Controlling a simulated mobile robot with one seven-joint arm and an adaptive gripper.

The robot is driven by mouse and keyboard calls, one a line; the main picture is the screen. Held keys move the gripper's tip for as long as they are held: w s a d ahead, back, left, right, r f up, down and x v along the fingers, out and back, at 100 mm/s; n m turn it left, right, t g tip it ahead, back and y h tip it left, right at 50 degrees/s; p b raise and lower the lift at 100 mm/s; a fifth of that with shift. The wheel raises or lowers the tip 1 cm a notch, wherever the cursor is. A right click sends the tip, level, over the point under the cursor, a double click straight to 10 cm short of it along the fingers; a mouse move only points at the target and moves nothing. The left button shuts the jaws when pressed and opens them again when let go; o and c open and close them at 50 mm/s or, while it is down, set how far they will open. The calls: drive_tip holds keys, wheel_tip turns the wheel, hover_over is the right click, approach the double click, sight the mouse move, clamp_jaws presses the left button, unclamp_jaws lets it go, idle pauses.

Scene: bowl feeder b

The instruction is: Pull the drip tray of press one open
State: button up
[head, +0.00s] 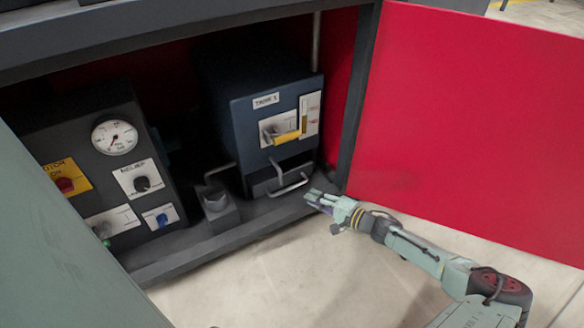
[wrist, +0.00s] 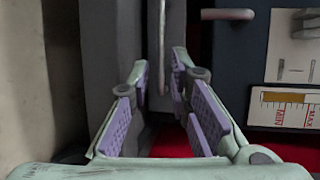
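Press one is a dark blue box (head: 262,105) inside the cabinet in the head view, with a small label and a yellow-tipped lever (head: 286,137). Its drip tray (head: 262,187) is the dark drawer low on its front, with a light metal bar handle (head: 291,186). The tray looks in or nearly in. My gripper (head: 313,198) is just right of and in front of that handle. In the wrist view my gripper (wrist: 160,68) is open with purple pads. A thin metal bar (wrist: 162,45), likely the tray handle, shows between the fingertips; I cannot tell if they touch it.
The cabinet's dark bottom ledge (head: 225,238) runs below the press. A small dark block with a bent rod (head: 216,207) stands left of the tray. A control panel (head: 110,165) is farther left. The floor in front is clear.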

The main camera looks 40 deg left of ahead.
sight(289, 188)
drive_tip(key=a+b, duration=0.1)
drive_tip(key=a, duration=0.2)
drive_tip(key=a+f+b, duration=0.1)
drive_tip(key=a, duration=0.2)
drive_tip(key=a+f+b, duration=0.1)
drive_tip(key=a, duration=0.2)
drive_tip(key=shift+s+a, duration=0.15)
drive_tip(key=shift+s, duration=0.05)
drive_tip(key=shift+a, duration=0.55)
drive_tip(key=shift+c, duration=0.5)
clamp_jaws()
